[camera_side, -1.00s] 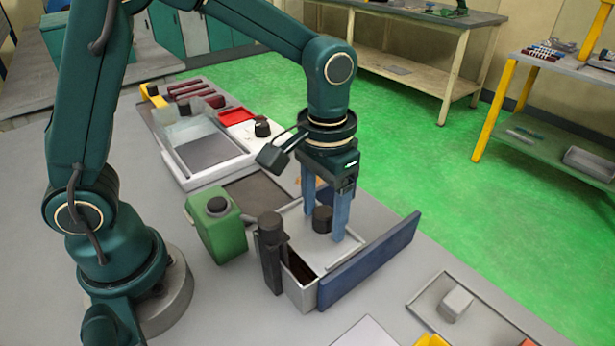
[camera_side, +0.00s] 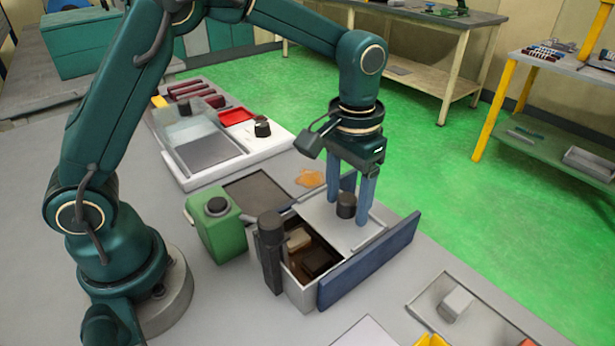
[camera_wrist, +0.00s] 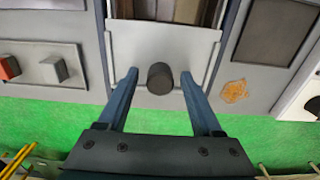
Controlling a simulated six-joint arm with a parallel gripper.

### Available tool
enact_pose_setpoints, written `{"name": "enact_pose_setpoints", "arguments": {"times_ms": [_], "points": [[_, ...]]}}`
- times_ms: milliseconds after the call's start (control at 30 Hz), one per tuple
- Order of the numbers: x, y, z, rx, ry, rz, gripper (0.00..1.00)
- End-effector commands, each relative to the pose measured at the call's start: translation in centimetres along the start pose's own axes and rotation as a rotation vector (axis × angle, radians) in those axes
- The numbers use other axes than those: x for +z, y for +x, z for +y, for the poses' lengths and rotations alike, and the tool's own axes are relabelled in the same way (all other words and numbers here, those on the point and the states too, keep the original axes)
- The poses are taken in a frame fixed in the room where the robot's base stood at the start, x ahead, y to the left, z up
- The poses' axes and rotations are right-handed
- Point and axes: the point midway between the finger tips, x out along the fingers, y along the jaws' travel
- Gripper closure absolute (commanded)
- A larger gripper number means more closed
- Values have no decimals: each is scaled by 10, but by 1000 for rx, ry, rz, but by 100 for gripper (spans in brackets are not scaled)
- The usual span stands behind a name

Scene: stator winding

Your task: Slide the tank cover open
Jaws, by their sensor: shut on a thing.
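The tank (camera_side: 302,292) is a pale box beside a blue panel. Its pale tank cover (camera_side: 318,212) lies over the far part, and the near part is uncovered, showing brown liquid and blocks inside. A black knob (camera_side: 346,206) stands on the cover. My gripper (camera_side: 350,222) points down with its blue fingers on either side of the knob, shut on it. In the wrist view the knob (camera_wrist: 160,78) sits between the fingertips, and the cover (camera_wrist: 150,45) lies beyond it, with part of the opening at the top edge.
A dark post (camera_side: 270,250) and a green container (camera_side: 217,225) stand left of the tank. The blue panel (camera_side: 370,262) runs along its right side. A dark flat recess (camera_side: 258,190) and an orange patch (camera_side: 309,178) lie behind. A shallow tray (camera_side: 480,310) is at the right.

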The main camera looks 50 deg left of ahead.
Motion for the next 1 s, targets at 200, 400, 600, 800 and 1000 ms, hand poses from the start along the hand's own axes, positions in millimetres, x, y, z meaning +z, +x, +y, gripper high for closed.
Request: {"name": "enact_pose_setpoints", "arguments": {"times_ms": [200,400,600,800,1000], "points": [[-8,5,1,0,0,-15,64],[-18,5,1,0,1,-15,69],[-27,5,1,1,1,-14,91],[-38,5,1,0,2,-15,91],[-47,5,1,1,2,-13,91]]}}
